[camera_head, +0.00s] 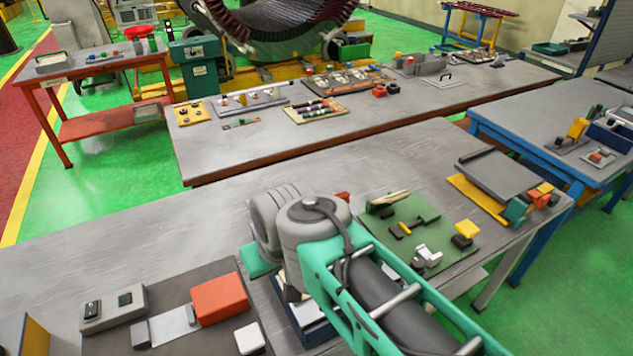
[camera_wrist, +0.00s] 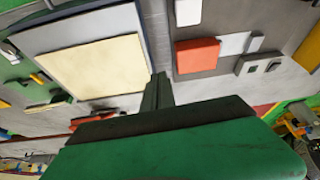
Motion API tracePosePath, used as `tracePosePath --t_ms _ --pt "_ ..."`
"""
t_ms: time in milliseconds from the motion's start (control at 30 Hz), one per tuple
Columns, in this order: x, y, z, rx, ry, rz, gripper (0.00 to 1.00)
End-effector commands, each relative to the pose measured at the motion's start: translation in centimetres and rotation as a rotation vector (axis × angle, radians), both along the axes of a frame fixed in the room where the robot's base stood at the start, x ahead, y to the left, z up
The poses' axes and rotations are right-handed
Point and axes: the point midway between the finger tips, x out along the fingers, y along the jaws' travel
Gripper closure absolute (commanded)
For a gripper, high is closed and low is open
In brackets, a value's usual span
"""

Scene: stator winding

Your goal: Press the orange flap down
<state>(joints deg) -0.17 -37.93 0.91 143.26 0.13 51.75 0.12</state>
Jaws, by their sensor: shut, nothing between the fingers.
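The orange flap (camera_head: 219,298) is on a dark grey board (camera_head: 215,268) at the lower left in the head view, beside a light metal strip (camera_head: 168,325). In the wrist view the orange flap (camera_wrist: 197,56) is right of the fingers and farther up the picture. I cannot tell how far it is tilted. My gripper (camera_wrist: 158,88) is shut and empty, apart from the flap. In the head view my arm hides most of the gripper, which is right of the board.
A white block (camera_head: 249,338) and a grey switch box (camera_head: 114,307) share the board. A cream panel (camera_wrist: 95,65) lies left of the fingers in the wrist view. A green mat (camera_head: 408,228) with small parts lies right of my arm. Bare tabletop (camera_head: 130,225) stretches behind the board.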

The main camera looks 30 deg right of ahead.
Motion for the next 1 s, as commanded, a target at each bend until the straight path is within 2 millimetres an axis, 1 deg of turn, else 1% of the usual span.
tracePosePath --t_ms 300,367,467,533,567,600,667,700,767,800,900,1000 --pt "0.0 0.0 0.1 0.000 -0.001 0.000 1.00" --pt "0.2 -0.1 0.3 -0.005 0.003 0.012 1.00" --pt "1.7 -0.7 1.8 -0.034 0.032 0.103 1.00" --pt "3.7 -1.8 3.7 -0.071 0.070 0.236 1.00" --pt "4.8 -2.6 4.5 -0.089 0.089 0.310 1.00" --pt "6.4 -3.9 5.6 -0.113 0.117 0.421 1.00" --pt "8.9 -6.6 6.9 -0.145 0.157 0.611 1.00" --pt "10.4 -8.7 7.6 -0.162 0.180 0.742 1.00" --pt "12.3 -12.1 8.1 -0.183 0.205 0.938 1.00" --pt "13.2 -14.4 8.2 -0.193 0.217 1.063 1.00" --pt "14.5 -19.6 7.9 -0.209 0.228 1.325 1.00" --pt "14.8 -22.9 7.3 -0.216 0.226 1.491 1.00"
